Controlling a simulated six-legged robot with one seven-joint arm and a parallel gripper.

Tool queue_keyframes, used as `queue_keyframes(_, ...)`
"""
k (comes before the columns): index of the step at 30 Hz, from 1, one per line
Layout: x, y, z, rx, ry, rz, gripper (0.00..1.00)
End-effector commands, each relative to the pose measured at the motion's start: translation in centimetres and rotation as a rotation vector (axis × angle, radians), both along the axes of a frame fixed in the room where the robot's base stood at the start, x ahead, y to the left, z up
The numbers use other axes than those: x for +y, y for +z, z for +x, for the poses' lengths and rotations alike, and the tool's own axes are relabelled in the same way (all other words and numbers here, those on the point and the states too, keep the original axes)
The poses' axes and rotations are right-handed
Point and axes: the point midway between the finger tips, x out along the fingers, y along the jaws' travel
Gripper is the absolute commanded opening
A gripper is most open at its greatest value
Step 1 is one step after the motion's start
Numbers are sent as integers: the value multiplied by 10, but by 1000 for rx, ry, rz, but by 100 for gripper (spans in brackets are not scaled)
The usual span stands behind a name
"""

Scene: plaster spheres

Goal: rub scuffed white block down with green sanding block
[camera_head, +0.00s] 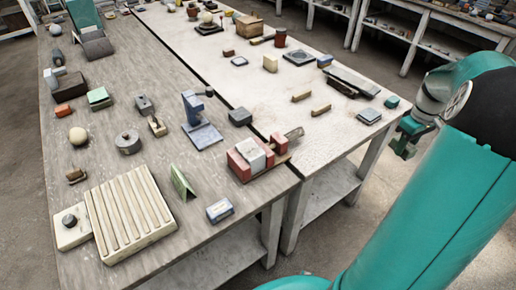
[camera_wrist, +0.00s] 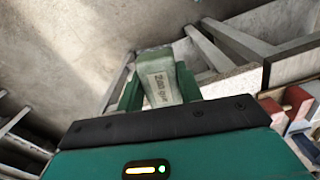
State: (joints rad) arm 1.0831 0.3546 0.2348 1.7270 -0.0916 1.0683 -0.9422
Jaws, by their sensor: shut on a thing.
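My gripper (camera_wrist: 158,88) is shut on the green sanding block (camera_wrist: 160,78), a pale green block with dark lettering on its face, held between two green fingers. In the head view my gripper (camera_head: 403,138) hangs beyond the right edge of the pale table, clear of the tabletop; the block in it cannot be made out there. The scuffed white block (camera_head: 252,152) sits between red jaws at the near corner of the grey table, left of my gripper and well apart from it. In the wrist view the red jaws and a pale block show partly at the right edge.
A ribbed cream board (camera_head: 130,213), a green folded card (camera_head: 183,182) and a small blue-white box (camera_head: 219,210) lie left of the clamped block. A blue stand (camera_head: 200,122) is behind it.

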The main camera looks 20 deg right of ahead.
Motion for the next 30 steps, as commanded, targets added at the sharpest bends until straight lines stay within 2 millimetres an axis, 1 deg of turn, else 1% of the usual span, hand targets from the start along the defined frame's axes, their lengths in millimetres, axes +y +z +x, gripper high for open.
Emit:
queue_keyframes(10,1,3,2,0,0,1,10)
queue_keyframes(14,0,13,2,-1,0,0,10)
queue_keyframes(21,1,38,2,-1,2,0,10)
queue_keyframes(24,1,42,2,0,1,1,10)
queue_keyframes(30,1,42,2,0,1,2,10)
